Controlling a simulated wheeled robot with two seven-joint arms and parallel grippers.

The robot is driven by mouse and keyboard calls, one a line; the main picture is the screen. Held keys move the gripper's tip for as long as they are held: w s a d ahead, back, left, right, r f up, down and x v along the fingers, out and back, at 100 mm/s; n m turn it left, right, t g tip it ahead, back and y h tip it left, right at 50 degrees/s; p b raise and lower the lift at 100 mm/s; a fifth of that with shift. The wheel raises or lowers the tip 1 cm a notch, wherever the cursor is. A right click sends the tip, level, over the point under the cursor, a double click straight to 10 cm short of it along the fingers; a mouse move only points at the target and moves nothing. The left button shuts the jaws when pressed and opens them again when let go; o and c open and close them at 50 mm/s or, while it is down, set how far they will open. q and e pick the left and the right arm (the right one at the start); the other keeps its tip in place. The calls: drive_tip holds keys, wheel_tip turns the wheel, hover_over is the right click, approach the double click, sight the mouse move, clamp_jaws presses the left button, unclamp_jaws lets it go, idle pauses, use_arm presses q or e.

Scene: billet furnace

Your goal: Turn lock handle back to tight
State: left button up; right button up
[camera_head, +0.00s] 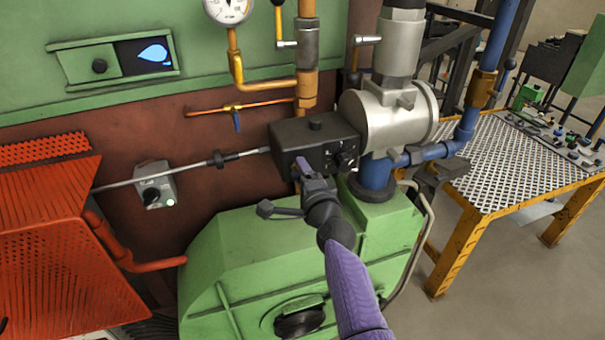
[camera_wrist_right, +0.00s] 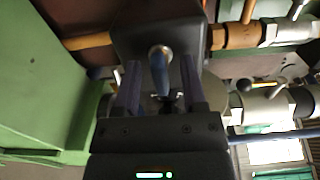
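A black control box (camera_head: 315,142) sits on the pipe above the green furnace housing. In the right wrist view a blue lever handle (camera_wrist_right: 161,75) with a round metal pivot stands out from a dark box (camera_wrist_right: 150,32); I take it to be the lock handle. My right gripper (camera_head: 301,168) is at the front of the control box and hides the handle in the head view. In the wrist view its two fingers (camera_wrist_right: 161,88) are on either side of the handle, with visible gaps, so it looks open. My left gripper is not in view.
A silver valve body (camera_head: 390,115) and a blue pipe (camera_head: 376,178) stand right of the box. A thin metal rod (camera_head: 190,166) runs left from it. A green housing (camera_head: 250,250) lies below. A yellow-framed table (camera_head: 500,165) stands at right, with open floor in front.

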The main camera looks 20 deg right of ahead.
drive_tip(key=shift+s, duration=0.1)
drive_tip(key=s+p, duration=0.4)
drive_tip(key=s, duration=0.5)
drive_tip(key=shift+s+d, duration=0.15)
drive_tip(key=shift+s, duration=0.2)
drive_tip(key=s+a+f+n+g+b, duration=0.1)
drive_tip(key=s+f+n+g+b, duration=0.4)
drive_tip(key=f, duration=1)
drive_tip(key=s+f+n+g+b, duration=0.25)
drive_tip(key=s+f+b, duration=0.4)
drive_tip(key=f, duration=0.85)
drive_tip(key=s+a+f+n+g+b, duration=0.1)
drive_tip(key=s+f+n+g+b, duration=0.35)
drive_tip(key=f, duration=1.05)
drive_tip(key=s+d+f+n+g+b, duration=0.2)
drive_tip(key=s+f+n+b, duration=0.2)
drive_tip(key=s+f, duration=0.5)
drive_tip(key=s+d+f+n+g+b, duration=0.2)
drive_tip(key=s+f+b, duration=0.5)
drive_tip(key=s, duration=0.8)
wheel_tip(320, 180, down, 3)
drive_tip(key=n+g, duration=0.1)
drive_tip(key=n, duration=0.1)
drive_tip(key=shift+s+d+n+h, duration=0.25)
drive_tip(key=shift+s+n+h, duration=0.05)
drive_tip(key=shift+s+h, duration=0.1)
